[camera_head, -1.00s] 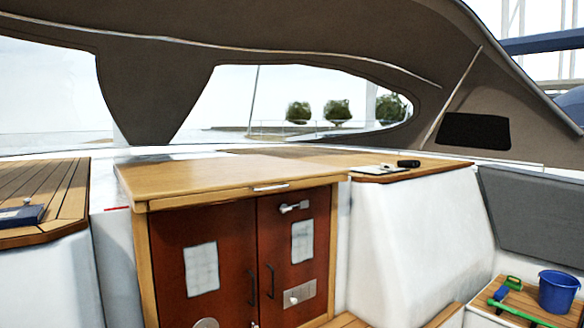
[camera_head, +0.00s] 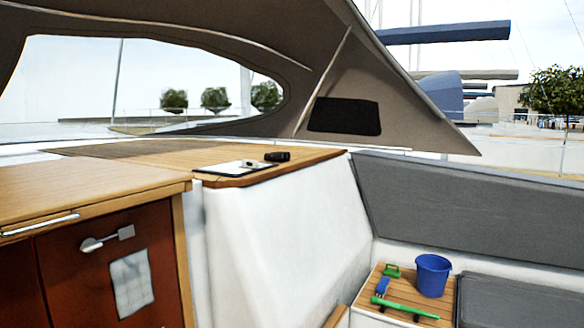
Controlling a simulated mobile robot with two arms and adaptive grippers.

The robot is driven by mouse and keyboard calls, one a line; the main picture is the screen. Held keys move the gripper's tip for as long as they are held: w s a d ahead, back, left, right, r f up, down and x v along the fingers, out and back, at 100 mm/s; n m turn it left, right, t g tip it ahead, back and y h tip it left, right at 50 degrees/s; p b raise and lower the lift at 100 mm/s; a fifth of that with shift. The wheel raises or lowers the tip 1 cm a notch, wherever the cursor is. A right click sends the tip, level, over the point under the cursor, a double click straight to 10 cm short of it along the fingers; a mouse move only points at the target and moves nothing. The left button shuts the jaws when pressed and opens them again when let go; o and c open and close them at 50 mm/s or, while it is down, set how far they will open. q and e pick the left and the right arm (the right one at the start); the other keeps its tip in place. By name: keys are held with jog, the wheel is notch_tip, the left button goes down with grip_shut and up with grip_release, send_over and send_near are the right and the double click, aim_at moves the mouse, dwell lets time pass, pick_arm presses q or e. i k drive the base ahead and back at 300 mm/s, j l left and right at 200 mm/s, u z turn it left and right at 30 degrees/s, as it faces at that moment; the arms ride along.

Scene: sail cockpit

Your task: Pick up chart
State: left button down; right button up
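A flat white sheet or board with a dark edge (camera_head: 232,169) lies on the wooden ledge right of the cabinet; I cannot tell whether it is the chart. A small pale item lies on it, and a small black object (camera_head: 277,156) lies at its far right. A pale paper (camera_head: 132,284) with faint markings is fixed flat on the red-brown cabinet door. Neither of my grippers shows in the head view.
The wooden cabinet top (camera_head: 80,188) is bare. The ledge (camera_head: 310,155) sits above a white moulded wall. A blue bucket (camera_head: 432,275), a green-handled tool (camera_head: 405,308) and a blue brush (camera_head: 382,287) are on the slatted seat at lower right, beside grey cushions (camera_head: 520,302).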

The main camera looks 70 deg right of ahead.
aim_at(236, 169)
jog(key=l+z, duration=0.15)
jog(key=z, duration=0.3)
jog(key=l+z, duration=0.15)
jog(key=z, duration=0.3)
jog(key=i+l+z, duration=0.1)
jog(key=z, duration=0.4)
jog(key=i+l+z, duration=0.1)
jog(key=z, duration=0.35)
jog(key=l+u, duration=0.15)
jog(key=u, duration=0.3)
jog(key=i+l+u, duration=0.1)
jog(key=u, duration=0.35)
jog(key=l+u, duration=0.3)
jog(key=u, duration=0.15)
